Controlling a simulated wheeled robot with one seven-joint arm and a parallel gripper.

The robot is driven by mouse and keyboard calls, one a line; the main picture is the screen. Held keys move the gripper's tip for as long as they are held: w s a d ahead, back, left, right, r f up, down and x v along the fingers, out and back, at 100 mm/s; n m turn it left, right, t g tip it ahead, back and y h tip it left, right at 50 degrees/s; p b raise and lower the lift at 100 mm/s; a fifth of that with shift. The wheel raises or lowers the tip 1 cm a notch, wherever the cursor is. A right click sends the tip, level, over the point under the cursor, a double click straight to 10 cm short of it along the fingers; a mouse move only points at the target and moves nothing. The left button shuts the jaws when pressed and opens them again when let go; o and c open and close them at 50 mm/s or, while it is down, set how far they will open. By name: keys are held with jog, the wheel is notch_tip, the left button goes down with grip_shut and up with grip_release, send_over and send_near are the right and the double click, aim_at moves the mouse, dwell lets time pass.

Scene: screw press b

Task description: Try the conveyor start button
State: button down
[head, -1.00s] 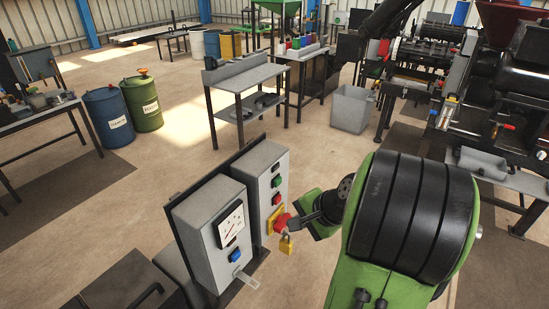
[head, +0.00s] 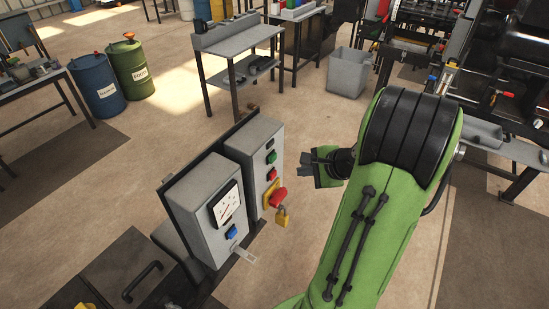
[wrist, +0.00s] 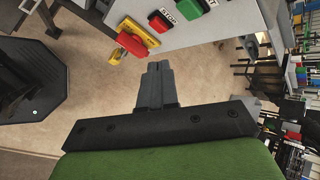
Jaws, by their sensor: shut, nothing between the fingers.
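The green button (head: 271,157), with a label ending in "RT" in the wrist view (wrist: 190,8), is on the front of a grey control box (head: 252,142). A red button (head: 272,174), labelled STOP in the wrist view (wrist: 160,22), is below it. Lower is a red mushroom button (head: 278,196) on a yellow plate, with a brass padlock (head: 282,217) hanging there. My gripper (head: 304,160) is shut and empty, just right of the box in the head view. Its fingertips (wrist: 155,66) appear apart from the buttons in the wrist view.
A second grey box (head: 205,205) with a dial gauge and a blue button (head: 231,232) stands to the left. A workbench (head: 238,50) and grey bin (head: 349,72) are behind; open floor lies between.

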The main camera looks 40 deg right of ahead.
jog(key=shift+w+a+p, duration=0.1)
jog(key=shift+w+a, duration=0.2)
jog(key=shift+w, duration=0.55)
jog(key=shift+w+a+p, duration=0.1)
jog(key=shift+w+a, duration=0.2)
jog(key=shift+w, duration=0.5)
jog(key=shift+w+a+p, duration=0.1)
jog(key=shift+w+a, duration=0.2)
jog(key=shift+w, duration=0.55)
jog(key=shift+w+a, duration=0.15)
jog(key=shift+w, duration=0.25)
jog(key=shift+w+a, duration=0.15)
jog(key=shift+w, duration=0.25)
dwell(0.5)
jog(key=shift+s, duration=0.1)
jog(key=shift+s+d, duration=0.25)
jog(key=shift+s, duration=0.5)
jog(key=s, duration=0.1)
jog(key=s+d, duration=0.1)
jog(key=s, duration=0.2)
jog(key=shift+s+d, duration=0.35)
